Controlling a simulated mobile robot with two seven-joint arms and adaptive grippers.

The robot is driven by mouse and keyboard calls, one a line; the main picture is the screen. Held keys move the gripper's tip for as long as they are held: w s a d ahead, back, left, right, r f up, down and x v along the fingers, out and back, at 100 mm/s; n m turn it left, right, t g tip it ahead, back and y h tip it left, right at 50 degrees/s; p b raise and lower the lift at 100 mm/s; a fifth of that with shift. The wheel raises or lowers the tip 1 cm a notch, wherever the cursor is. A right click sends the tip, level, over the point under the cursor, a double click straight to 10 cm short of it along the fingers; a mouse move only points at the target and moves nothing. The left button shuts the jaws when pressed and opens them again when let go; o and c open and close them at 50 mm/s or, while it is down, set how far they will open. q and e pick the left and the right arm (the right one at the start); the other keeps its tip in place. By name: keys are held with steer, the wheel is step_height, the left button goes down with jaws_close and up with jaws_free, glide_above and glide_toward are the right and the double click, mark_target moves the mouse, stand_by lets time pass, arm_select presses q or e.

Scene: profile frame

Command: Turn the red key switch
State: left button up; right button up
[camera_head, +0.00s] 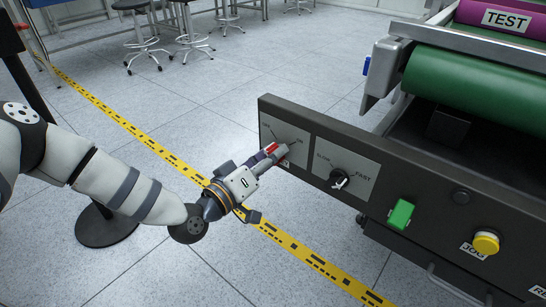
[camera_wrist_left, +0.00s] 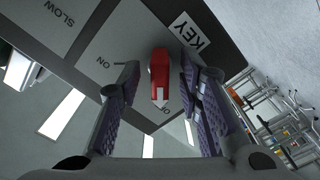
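The red key switch (camera_wrist_left: 160,75) is a red handle with a white arrow, on a grey plate (camera_wrist_left: 112,38) of the dark control panel (camera_head: 375,165). In the wrist view the arrow points down and slightly right in the picture. An ON label lies to its left and a KEY label (camera_wrist_left: 190,31) above right. My left gripper (camera_wrist_left: 158,88) is open, with one finger on each side of the handle and a narrow gap showing on both sides. In the head view the gripper (camera_head: 272,154) reaches the panel's left end and partly hides the red handle (camera_head: 271,148). My right gripper is out of view.
Right of the key are a SLOW–FAST knob (camera_head: 340,179), a green button (camera_head: 400,214) and a yellow JOG button (camera_head: 486,243). Green (camera_head: 475,86) and purple (camera_head: 500,18) rollers lie behind the panel.

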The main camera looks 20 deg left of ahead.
arm_select(q)
steer(key=shift+w+d, duration=0.1)
steer(key=shift+w, duration=0.2)
jaws_close()
steer(key=shift+m, duration=0.3)
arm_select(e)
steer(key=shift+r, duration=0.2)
arm_select(q)
steer(key=m+p, duration=0.2)
steer(key=shift+r+m, duration=0.2)
steer(key=shift+m, duration=0.1)
steer(key=m+p, duration=0.2)
steer(key=m, duration=0.1)
steer(key=shift+m+p, duration=0.4)
steer(key=m+p, duration=0.3)
steer(key=m, duration=0.3)
steer(key=shift+d, duration=0.1)
steer(key=shift+f+m+p, duration=0.15)
steer(key=shift+m+p, duration=0.7)
steer(key=shift+m, duration=1.55)
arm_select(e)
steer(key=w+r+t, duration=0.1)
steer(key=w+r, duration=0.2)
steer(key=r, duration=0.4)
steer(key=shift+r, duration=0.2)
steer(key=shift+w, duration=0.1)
